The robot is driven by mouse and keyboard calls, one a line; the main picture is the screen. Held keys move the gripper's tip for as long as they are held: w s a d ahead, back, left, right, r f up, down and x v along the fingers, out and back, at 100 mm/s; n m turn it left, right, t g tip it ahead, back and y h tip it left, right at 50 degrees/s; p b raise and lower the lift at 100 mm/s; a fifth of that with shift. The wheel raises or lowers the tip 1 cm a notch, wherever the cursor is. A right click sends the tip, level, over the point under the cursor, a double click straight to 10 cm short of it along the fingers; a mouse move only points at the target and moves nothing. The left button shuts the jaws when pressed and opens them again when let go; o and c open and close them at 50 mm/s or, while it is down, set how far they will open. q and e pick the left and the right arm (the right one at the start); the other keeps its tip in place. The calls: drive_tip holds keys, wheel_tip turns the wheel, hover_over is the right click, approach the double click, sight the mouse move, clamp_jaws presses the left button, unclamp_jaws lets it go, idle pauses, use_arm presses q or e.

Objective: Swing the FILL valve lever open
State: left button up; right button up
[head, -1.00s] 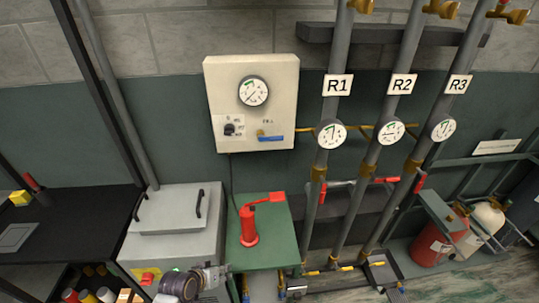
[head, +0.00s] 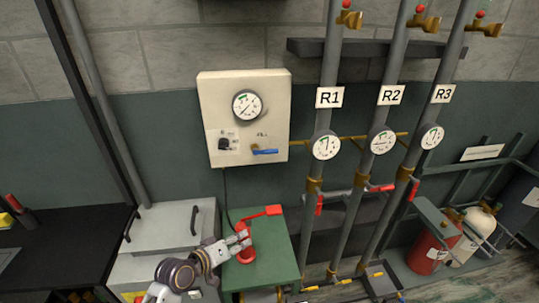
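The FILL valve lever (head: 266,152) is a small blue handle on the lower right of the cream wall panel (head: 219,93). My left gripper (head: 246,243) is below the panel, well apart from the lever, in front of the red hand-lever device (head: 270,211) on the green stand. It covers part of that device's body. I cannot tell whether its fingers are open or touch the device. My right gripper is out of view.
The panel also carries a round gauge (head: 247,106) and a black knob (head: 224,144). Pipes with gauges and signs R1 (head: 329,97), R2 and R3 stand to the right. A grey lidded box (head: 165,240) is at the left.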

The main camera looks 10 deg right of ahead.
use_arm(q)
drive_tip(key=w+d+r+n+t+h, duration=0.2)
drive_tip(key=w+r, duration=0.3)
drive_tip(key=r, duration=0.3)
drive_tip(key=w+d+r+n+t+h, duration=0.2)
drive_tip(key=w+r+n, duration=0.3)
drive_tip(key=r, duration=0.4)
drive_tip(key=shift+w+t+h, duration=0.3)
drive_tip(key=shift+w+t, duration=0.2)
drive_tip(key=shift+w, duration=0.3)
drive_tip(key=shift+d+r, duration=0.1)
drive_tip(key=shift+d, duration=0.05)
